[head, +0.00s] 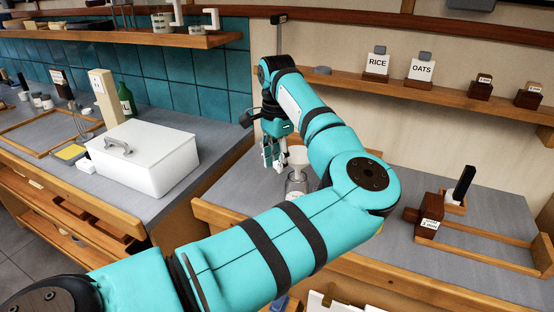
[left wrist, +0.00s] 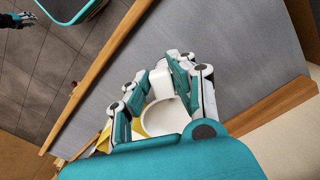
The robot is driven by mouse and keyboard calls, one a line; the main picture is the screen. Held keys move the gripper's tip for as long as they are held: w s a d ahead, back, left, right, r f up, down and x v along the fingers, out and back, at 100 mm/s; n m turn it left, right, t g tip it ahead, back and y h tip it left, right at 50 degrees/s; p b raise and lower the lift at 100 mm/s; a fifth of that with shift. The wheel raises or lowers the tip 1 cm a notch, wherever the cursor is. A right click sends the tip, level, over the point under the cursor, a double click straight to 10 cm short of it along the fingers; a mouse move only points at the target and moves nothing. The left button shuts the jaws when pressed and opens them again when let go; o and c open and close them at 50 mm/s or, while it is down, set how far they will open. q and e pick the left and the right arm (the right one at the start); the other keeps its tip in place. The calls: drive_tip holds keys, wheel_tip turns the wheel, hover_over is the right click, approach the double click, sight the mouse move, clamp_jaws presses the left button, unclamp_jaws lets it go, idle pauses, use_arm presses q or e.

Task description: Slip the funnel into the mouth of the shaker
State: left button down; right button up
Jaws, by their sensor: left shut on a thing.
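My left gripper (head: 272,156) is shut on the white funnel (head: 298,155), over the counter in the head view. In the left wrist view, the fingers (left wrist: 160,92) close around the funnel's wide round bowl (left wrist: 165,118). The shaker (head: 297,187), a clear glass-like vessel, stands upright on the counter just below the funnel, partly behind my forearm. The funnel's narrow end points down toward the shaker's mouth. I cannot tell whether it is inside the mouth or above it. My right gripper (left wrist: 16,20) shows small and dark at the left wrist view's top left corner.
A white lidded box (head: 145,160) stands on the left counter. A wall shelf (head: 440,97) with RICE and OATS labels runs behind. A dark wooden block (head: 425,222) and a wooden frame lie on the right. Grey counter (head: 385,262) is bare between them and my arm.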

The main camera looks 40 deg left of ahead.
use_arm(q)
drive_tip(key=shift+f, duration=0.1)
drive_tip(key=shift+f+b, duration=0.3)
drive_tip(key=shift+b, duration=0.05)
drive_tip(key=c, duration=1)
unclamp_jaws()
drive_tip(key=shift+r, duration=0.1)
drive_tip(key=shift+c, duration=0.2)
drive_tip(key=shift+r, duration=0.35)
wheel_tip(320, 180, up, 15)
drive_tip(key=p, duration=0.4)
drive_tip(key=shift+r, duration=0.15)
